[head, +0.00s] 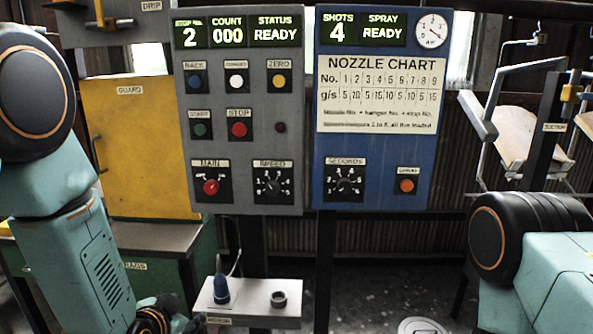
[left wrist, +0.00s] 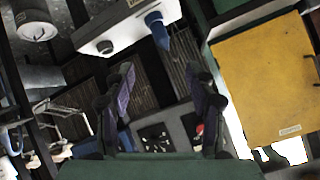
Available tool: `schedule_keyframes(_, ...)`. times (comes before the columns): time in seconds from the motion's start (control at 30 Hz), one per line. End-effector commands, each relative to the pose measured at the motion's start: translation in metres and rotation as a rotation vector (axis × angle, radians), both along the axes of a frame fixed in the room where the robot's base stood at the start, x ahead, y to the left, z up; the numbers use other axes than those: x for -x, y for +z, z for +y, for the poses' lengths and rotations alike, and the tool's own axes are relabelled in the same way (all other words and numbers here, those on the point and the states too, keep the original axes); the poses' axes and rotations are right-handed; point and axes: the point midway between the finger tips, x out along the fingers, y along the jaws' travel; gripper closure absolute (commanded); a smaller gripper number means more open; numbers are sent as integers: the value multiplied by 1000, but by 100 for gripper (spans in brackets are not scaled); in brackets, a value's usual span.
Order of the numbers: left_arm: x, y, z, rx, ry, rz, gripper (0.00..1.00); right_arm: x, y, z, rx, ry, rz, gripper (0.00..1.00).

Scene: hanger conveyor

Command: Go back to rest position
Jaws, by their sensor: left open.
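My left arm comes down along the left edge of the head view, and its wrist end is at the bottom edge. My left gripper (left wrist: 163,98) shows in the left wrist view with its two dark fingers spread apart and nothing between them. In the head view the fingers are mostly cut off or hidden at the bottom. My right arm enters at the lower right of the head view; its gripper is outside the picture.
A grey control panel (head: 240,150) and a blue nozzle chart panel (head: 335,190) stand ahead. A low white box (head: 255,312) holds a blue nozzle (head: 221,289). A yellow guard cabinet (head: 150,165) stands at left, metal hanger frames (head: 492,100) at right.

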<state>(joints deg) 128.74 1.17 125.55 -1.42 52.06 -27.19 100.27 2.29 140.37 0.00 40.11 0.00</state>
Motion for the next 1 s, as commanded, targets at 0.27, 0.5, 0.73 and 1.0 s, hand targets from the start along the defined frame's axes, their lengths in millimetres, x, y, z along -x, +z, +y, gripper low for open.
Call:
schedule_keyframes(0.27, 145, -119, 2, 245, 281, 454, 44, 0, -2, 0, 0, 0, 0, 60)
schedule_keyframes(0.5, 281, -175, 2, 274, 448, 791, 44, 0, -5, 0, 0, 0, 0, 60)
schedule_keyframes(0.73, 348, -197, 2, 243, 473, 938, 44, 0, -6, 0, 0, 0, 0, 60)
schedule_keyframes(1.0, 354, -199, 2, 241, 473, 950, 44, 0, -6, 0, 0, 0, 0, 60)
